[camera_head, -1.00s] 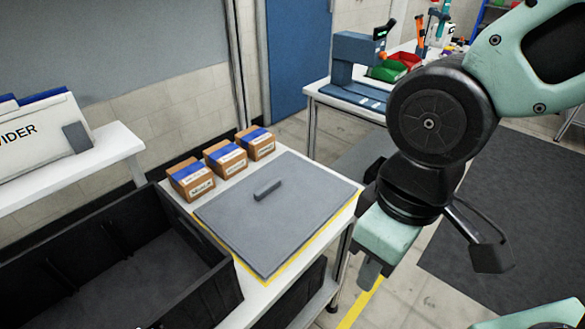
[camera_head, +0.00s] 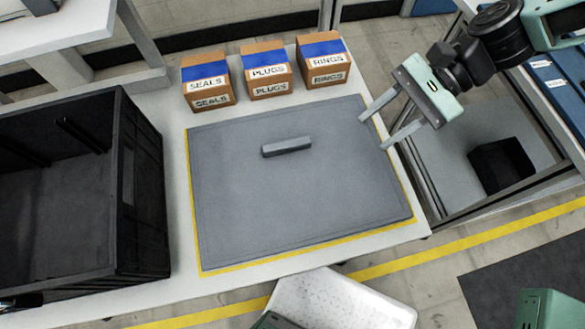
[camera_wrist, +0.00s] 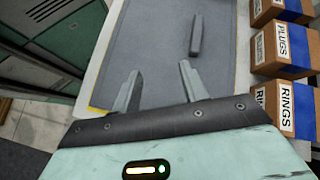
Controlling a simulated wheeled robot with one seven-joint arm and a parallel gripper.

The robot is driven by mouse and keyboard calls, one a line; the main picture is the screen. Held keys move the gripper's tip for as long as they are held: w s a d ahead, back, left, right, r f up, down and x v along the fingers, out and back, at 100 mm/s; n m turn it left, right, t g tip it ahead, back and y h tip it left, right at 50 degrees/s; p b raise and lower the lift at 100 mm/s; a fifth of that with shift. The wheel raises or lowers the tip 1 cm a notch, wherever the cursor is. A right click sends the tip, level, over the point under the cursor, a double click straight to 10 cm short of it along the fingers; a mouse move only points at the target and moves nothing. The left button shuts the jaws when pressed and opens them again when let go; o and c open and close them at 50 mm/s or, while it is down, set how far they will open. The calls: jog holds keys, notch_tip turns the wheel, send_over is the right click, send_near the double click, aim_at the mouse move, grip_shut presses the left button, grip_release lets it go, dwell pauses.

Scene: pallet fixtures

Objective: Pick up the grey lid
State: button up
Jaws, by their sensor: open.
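The grey lid (camera_head: 250,205) lies flat on the white table, inside a yellow outline. A raised bar handle (camera_head: 287,147) stands near its middle. In the wrist view the lid (camera_wrist: 165,50) fills the area past the fingers, with the handle (camera_wrist: 196,35) ahead and to the right. My gripper (camera_head: 375,122) is open and empty at the lid's right edge, apart from the handle. Its two fingers also show in the wrist view (camera_wrist: 158,90), spread apart. The height of the fingertips over the lid is hard to tell.
Three cardboard boxes marked SEALS (camera_head: 207,82), PLUGS (camera_head: 267,70) and RINGS (camera_head: 323,62) stand behind the lid. A black crate (camera_head: 140,190) is at the left.

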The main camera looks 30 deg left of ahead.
jog(key=w+a+f+m+y, duration=0.1)
jog(key=w+f+m+y, duration=0.1)
jog(key=m, duration=0.1)
jog(key=w+a+f+m+y, duration=0.1)
jog(key=w, duration=0.1)
jog(key=shift+w+a+f+m+g+y+b, duration=0.1)
jog(key=shift+a+f+m+g+y+b, duration=0.05)
jog(key=shift+a+m+g+y+b, duration=0.2)
jog(key=shift+a+f, duration=0.1)
jog(key=shift+a, duration=0.1)
jog(key=p, duration=0.3)
send_near(287, 143)
jog(key=x, duration=0.5)
jog(key=shift+d+f, duration=0.15)
jog(key=shift+f, duration=0.05)
jog(key=x, duration=0.1)
jog(key=p+x, duration=0.2)
jog(key=x, duration=0.1)
jog(key=shift+r, duration=0.25)
jog(key=shift+s+a+f, duration=0.3)
jog(key=shift+s+a, duration=0.1)
jog(key=shift+a, duration=0.15)
grip_shut()
